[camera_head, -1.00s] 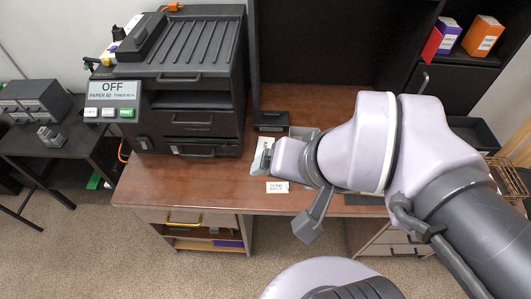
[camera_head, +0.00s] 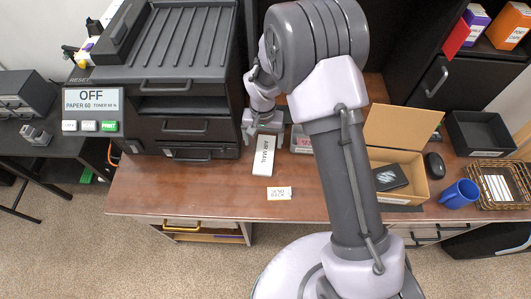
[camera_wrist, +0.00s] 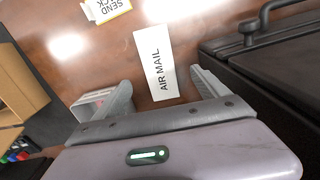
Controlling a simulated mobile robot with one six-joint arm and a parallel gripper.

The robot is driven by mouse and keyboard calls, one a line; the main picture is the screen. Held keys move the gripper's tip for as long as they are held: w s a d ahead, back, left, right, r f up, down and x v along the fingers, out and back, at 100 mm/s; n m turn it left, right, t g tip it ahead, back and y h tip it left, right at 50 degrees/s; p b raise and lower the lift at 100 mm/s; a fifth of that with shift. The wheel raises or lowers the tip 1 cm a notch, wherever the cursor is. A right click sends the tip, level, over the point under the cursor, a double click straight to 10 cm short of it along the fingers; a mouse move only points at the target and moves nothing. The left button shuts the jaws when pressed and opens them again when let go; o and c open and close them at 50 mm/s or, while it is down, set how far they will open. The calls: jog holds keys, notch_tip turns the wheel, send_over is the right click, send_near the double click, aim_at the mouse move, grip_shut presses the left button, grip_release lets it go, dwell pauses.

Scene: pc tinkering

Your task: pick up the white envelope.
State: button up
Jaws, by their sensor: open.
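My gripper (camera_head: 263,130) is over the envelope's far end, pointing down. In the wrist view, the envelope (camera_wrist: 157,62) lies lengthwise between the two spread fingers, with space on both sides. My gripper (camera_wrist: 160,84) is open and holds nothing.
The large dark printer (camera_head: 170,130) stands close on the left. A SEND BACK note (camera_head: 279,193) lies in front. A grey tray (camera_head: 301,140) is just right of the gripper. An open cardboard box (camera_head: 405,190), blue cup (camera_head: 458,194) and wire basket (camera_head: 500,184) stand further right.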

aim_at(265, 154)
notch_tip(265, 154, down, 3)
jog(key=shift+r, duration=0.1)
jog(key=f+b, duration=0.1)
jog(key=f, duration=0.1)
jog(key=f+b, duration=0.2)
jog(key=f, duration=0.1)
jog(key=shift+w+d+f, duration=0.2)
jog(key=shift+w+f, duration=0.1)
jog(key=shift+w, duration=0.05)
jog(key=shift+r, duration=0.15)
jog(key=shift+c, duration=0.9)
jog(key=c, duration=1.3)
